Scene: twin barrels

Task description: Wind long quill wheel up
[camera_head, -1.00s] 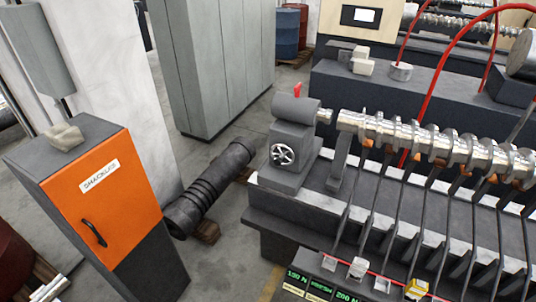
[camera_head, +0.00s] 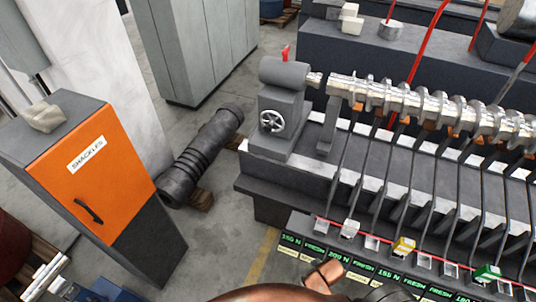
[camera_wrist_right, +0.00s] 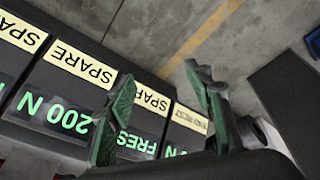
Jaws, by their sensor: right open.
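A silver spoked handwheel (camera_head: 271,121) sits on the front face of a dark grey tailstock (camera_head: 283,100), left of centre in the head view. A red lever (camera_head: 285,53) stands on top of the tailstock. Its quill tip (camera_head: 314,79) points right at the end of a shiny lobed shaft (camera_head: 430,103). In the right wrist view my right gripper (camera_wrist_right: 158,75) is open with green finger pads, over a label panel (camera_wrist_right: 75,85) and grey floor. Nothing shows between the fingers. The handwheel is not in that view. My left gripper is in neither view.
An orange-fronted shackles cabinet (camera_head: 95,175) stands at the left. A black ribbed cylinder (camera_head: 200,155) lies on the floor between it and the machine bed (camera_head: 262,185). Green-lit displays (camera_head: 338,257) line the front ledge. Open floor (camera_head: 215,235) lies between cabinet and machine.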

